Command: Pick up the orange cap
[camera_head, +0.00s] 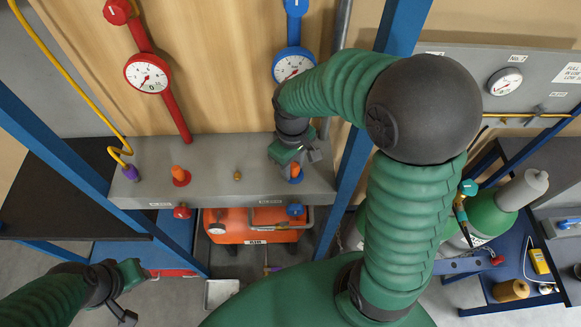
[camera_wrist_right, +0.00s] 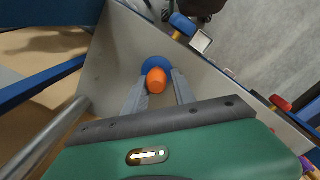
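An orange cap (camera_head: 296,170) sits on a blue ring on the front of the grey panel ledge, below the blue gauge. In the right wrist view the orange cap (camera_wrist_right: 157,81) stands in front of its blue ring (camera_wrist_right: 153,64). My right gripper (camera_wrist_right: 158,77) is open, with one finger on each side of this cap and a visible gap to both. In the head view my right gripper (camera_head: 300,160) partly covers the area beside the cap. A second orange cap (camera_head: 179,172) sits on a red ring further left. My left gripper (camera_head: 127,290) is low at the left, away from both caps.
The grey ledge (camera_head: 222,160) also carries a small brass fitting (camera_head: 237,176) and a purple fitting (camera_head: 131,173) with a yellow coiled hose. Blue posts (camera_head: 357,160) flank the panel. An orange machine (camera_head: 248,226) stands below. A green cylinder (camera_head: 488,213) is at the right.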

